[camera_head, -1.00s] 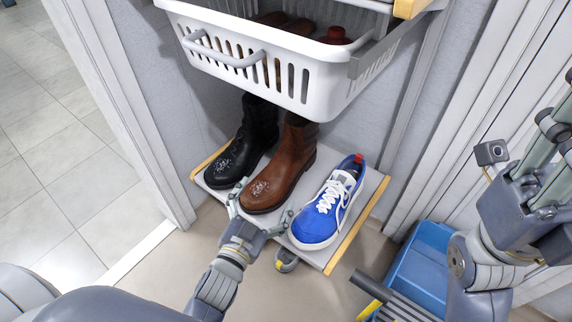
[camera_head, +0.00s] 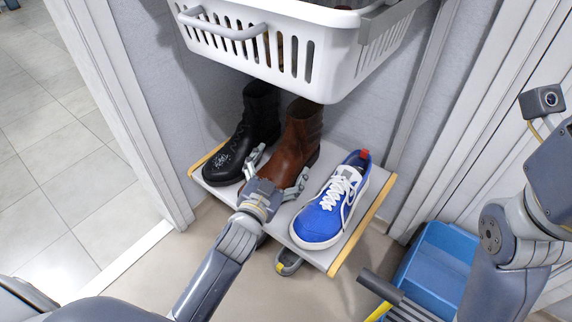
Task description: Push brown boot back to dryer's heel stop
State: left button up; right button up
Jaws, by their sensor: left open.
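The brown boot (camera_head: 298,142) stands upright on the grey dryer shelf (camera_head: 224,196), between a black boot and a blue sneaker. My left gripper (camera_head: 276,168) is open, with one finger on each side of the brown boot's front part. Its palm is at the toe and hides most of it; I cannot tell whether it touches. The heel stop does not show behind the boots. My right gripper is out of the picture; only part of my right arm shows at the right.
The black boot (camera_head: 246,133) stands close at the left and the blue sneaker (camera_head: 328,208) at the right. A white slotted basket (camera_head: 338,68) overhangs the shelf's back. A blue tub (camera_head: 438,262) is on the floor at the right.

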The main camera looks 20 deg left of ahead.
pick_arm(q)
jog(key=c, duration=1.2)
jog(key=shift+r, duration=0.15)
jog(key=shift+c, duration=1.3)
